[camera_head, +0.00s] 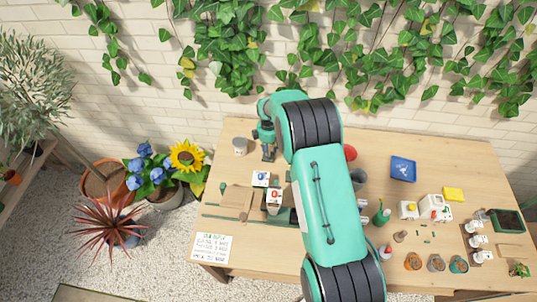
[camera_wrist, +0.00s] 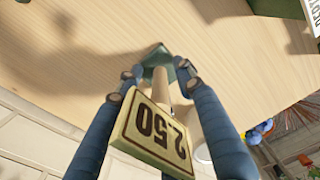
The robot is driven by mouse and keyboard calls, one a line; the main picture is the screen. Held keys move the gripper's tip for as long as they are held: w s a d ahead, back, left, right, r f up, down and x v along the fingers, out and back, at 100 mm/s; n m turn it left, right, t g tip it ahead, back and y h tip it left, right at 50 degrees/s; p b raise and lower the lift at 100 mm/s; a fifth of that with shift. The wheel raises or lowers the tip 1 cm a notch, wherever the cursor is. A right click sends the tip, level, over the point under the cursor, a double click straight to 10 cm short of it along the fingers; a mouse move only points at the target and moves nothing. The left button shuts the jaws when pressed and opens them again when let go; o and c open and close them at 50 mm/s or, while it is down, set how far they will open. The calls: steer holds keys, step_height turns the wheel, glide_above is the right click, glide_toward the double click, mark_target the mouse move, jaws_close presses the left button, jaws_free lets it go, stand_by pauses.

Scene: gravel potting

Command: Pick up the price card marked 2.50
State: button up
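The price card marked 2.50 (camera_wrist: 155,135) shows large and upside down in the wrist view, between the two blue fingers of my gripper (camera_wrist: 160,75). It is cream with a dark border. Beyond it, a pale stem (camera_wrist: 161,85) and a small green base (camera_wrist: 156,55) show between the fingertips, against the wooden table. The fingers are apart, one on each side; whether they touch the stem or card is unclear. In the head view my gripper (camera_head: 268,153) points down at the table's back left; I cannot make out the card there.
A blue tray (camera_head: 403,168), a yellow block (camera_head: 453,194) and several small pots are on the right. My arm hides the middle.

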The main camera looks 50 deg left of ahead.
steer(key=shift+c, duration=0.2)
jaws_close()
steer(key=shift+r, duration=0.2)
steer(key=shift+r+b, duration=0.4)
steer(key=shift+r, duration=4.45)
